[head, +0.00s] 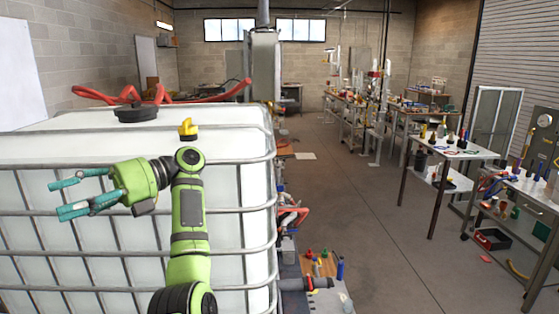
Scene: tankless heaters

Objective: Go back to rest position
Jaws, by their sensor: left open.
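My left gripper (78,195) is green with teal fingers. It points to the left in front of the white caged tank. Its two fingers are spread apart and nothing shows between them. My left arm rises from the bottom of the view, bends at a green joint and leads left to the gripper. My right gripper does not show.
The large white tank (120,240) in a metal cage fills the left side. A black cap (135,113), a yellow valve (187,128) and a red hose (160,93) are on or behind its top. Cluttered workbenches (455,150) line the right. The concrete aisle (350,190) is clear.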

